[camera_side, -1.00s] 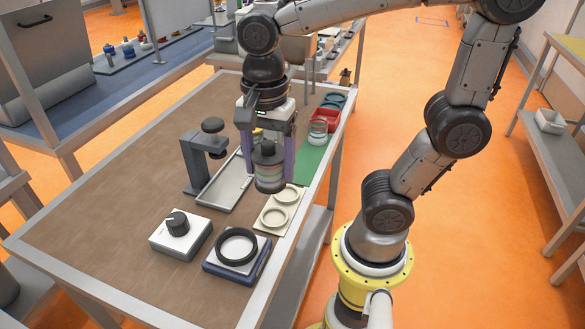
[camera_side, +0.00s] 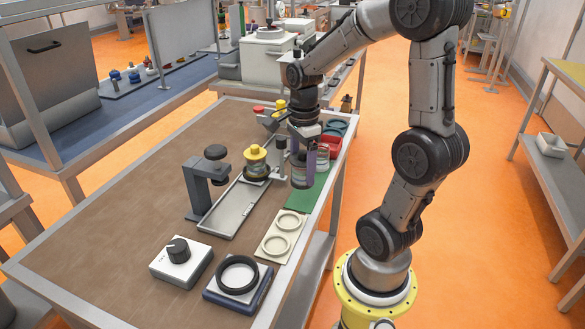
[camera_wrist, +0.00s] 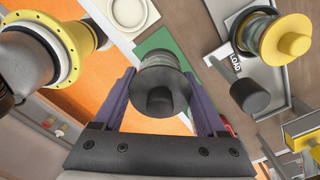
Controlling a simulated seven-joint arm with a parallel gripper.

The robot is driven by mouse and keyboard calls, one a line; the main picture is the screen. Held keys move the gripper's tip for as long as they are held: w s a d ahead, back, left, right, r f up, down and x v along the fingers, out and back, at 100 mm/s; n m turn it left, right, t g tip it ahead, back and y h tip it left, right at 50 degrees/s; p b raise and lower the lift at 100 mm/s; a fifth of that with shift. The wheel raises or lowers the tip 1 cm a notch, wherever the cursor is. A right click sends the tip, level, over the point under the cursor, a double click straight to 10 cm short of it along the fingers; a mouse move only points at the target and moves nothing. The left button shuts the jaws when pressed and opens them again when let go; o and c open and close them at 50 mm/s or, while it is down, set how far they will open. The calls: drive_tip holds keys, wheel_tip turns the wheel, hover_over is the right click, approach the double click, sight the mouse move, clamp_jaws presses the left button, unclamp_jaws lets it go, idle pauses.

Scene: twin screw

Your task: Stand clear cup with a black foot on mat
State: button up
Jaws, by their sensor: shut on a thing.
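My gripper (camera_side: 302,160) is shut on a clear cup with a black foot (camera_side: 301,181). In the wrist view the cup (camera_wrist: 160,78) sits between my purple fingers, with its dark round knob toward the palm. In the side view the cup is over the near part of the green mat (camera_side: 297,201). I cannot tell whether it touches the mat. The fingers and cup hide part of the mat, and a patch of it shows past the cup in the wrist view (camera_wrist: 162,42).
To the left are a yellow-topped cup (camera_side: 256,158) and a dark post (camera_side: 282,152) beside the metal tray (camera_side: 232,212). A cream two-ring plate (camera_side: 280,236) lies in front of the mat.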

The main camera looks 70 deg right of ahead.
sight(302, 185)
drive_tip(key=shift+f, duration=2.35)
drive_tip(key=shift+f, duration=0.4)
idle(0.5)
drive_tip(key=o, duration=1.3)
drive_tip(key=shift+r, duration=3.5)
